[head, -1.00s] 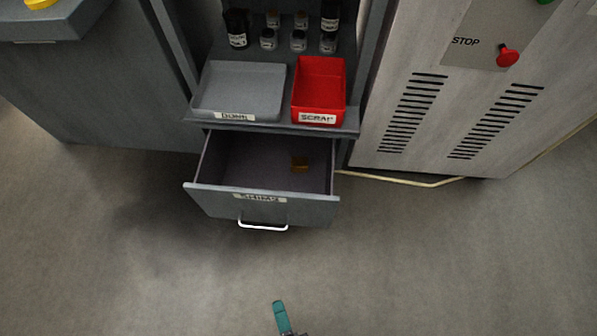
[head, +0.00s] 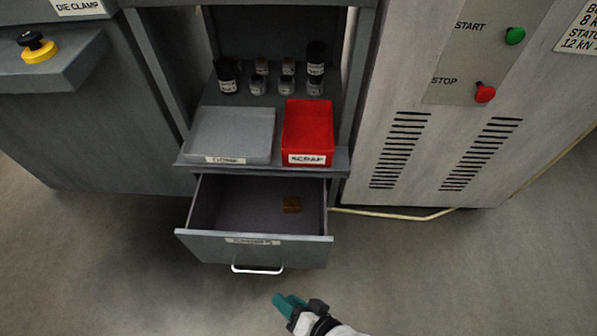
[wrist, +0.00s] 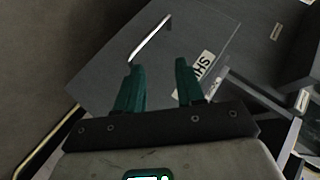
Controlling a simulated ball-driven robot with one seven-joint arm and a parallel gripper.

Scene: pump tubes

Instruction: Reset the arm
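My gripper (head: 287,303) is at the bottom of the head view, in front of the open drawer and below its handle, apart from it. In the wrist view the two teal fingers of my gripper (wrist: 160,88) stand apart with nothing between them. The drawer (head: 205,247) is pulled out, with a pale handle (head: 257,269) and a label on its front. The drawer front also shows in the wrist view (wrist: 110,62), with its handle (wrist: 151,38) beyond the fingers.
Above the drawer, a grey tray (head: 232,120) and a red scrap bin (head: 308,125) stand on a shelf, with several dark bottles and jars behind. A cabinet (head: 405,60) with start and stop buttons stands right. The floor (head: 450,280) in front is clear.

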